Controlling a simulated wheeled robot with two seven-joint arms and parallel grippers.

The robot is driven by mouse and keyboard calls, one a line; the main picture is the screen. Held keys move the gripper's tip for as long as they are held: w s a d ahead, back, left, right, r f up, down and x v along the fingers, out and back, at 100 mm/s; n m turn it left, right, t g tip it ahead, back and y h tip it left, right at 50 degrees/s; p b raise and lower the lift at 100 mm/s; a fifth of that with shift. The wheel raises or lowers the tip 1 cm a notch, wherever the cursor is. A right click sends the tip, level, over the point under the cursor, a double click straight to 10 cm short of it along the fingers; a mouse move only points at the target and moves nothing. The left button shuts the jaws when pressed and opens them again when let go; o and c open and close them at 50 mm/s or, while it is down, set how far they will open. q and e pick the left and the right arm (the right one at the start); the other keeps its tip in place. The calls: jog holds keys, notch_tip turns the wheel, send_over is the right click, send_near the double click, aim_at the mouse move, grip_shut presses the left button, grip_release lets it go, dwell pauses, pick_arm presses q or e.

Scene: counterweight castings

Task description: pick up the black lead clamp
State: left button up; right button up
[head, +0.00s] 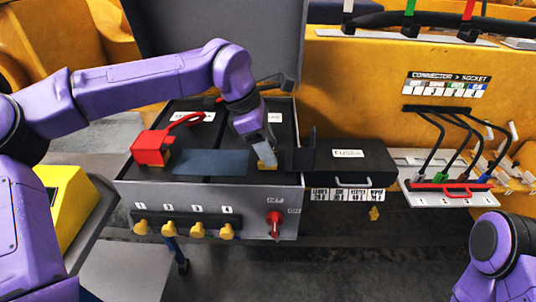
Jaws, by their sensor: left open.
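The black lead clamp (301,158) appears as a dark block with an upright part at the right edge of the battery compartment, beside the black fuse box. It is dark against dark, so its exact outline is hard to tell. My left gripper (266,160) points down over the right part of the battery top, just left of the clamp. It is open, and no object shows held in it. A small yellowish patch shows at its tips. A red clamp (151,148) with a red cable sits at the left of the battery top. My right gripper is out of view.
The grey front panel (190,200) carries several yellow knobs and a red switch (274,225). A raised dark lid (215,45) stands behind. The fuse box (349,165) is at right, then a white socket panel (425,165) with cables. A yellow case (65,205) is at left.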

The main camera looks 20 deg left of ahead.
pick_arm(q)
jog(key=shift+w, duration=0.15)
grip_shut()
